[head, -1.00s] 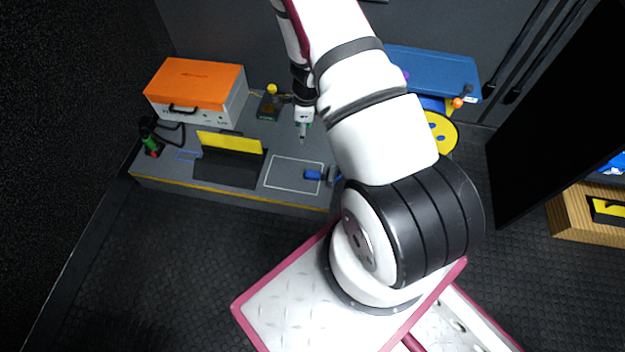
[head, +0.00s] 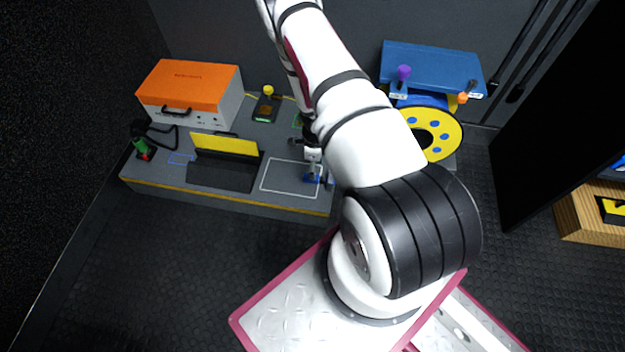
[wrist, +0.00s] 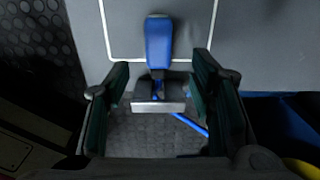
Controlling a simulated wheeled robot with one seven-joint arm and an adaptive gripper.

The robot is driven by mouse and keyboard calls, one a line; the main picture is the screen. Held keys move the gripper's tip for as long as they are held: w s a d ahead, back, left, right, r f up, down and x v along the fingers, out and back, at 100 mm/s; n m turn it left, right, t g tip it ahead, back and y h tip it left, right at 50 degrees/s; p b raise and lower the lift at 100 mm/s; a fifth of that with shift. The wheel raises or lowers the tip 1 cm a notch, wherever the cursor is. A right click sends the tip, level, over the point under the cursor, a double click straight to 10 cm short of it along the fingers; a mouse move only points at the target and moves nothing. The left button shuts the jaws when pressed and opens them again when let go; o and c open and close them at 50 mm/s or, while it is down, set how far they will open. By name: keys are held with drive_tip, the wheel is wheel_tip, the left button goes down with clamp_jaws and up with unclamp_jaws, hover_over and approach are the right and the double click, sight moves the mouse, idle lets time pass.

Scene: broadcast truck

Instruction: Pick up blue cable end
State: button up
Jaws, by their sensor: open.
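The blue cable end (wrist: 158,42) is a blue plug lying on the grey bench within a white outline. In the wrist view it points away, its dark narrow rear running back to a grey block (wrist: 158,106). A blue cable (wrist: 188,124) runs off from the block. My gripper (wrist: 160,75) is open, one finger on each side of the plug's rear and the block, with gaps visible. In the head view my gripper (head: 313,163) is over the blue cable end (head: 312,178), partly covering it. Contact height cannot be told.
An orange-topped case (head: 190,85), a black stand with a yellow panel (head: 225,145) and a small yellow-knobbed box (head: 266,105) stand to the left. A yellow reel (head: 447,123) and blue case (head: 430,66) stand to the right. The white outline's (head: 277,160) left part is clear.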

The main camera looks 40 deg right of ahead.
drive_tip(key=f+b, duration=0.2)
drive_tip(key=f, duration=0.3)
drive_tip(key=shift+w+a+f+b, duration=0.15)
drive_tip(key=shift+a+b, duration=0.1)
drive_tip(key=shift+b, duration=0.15)
clamp_jaws()
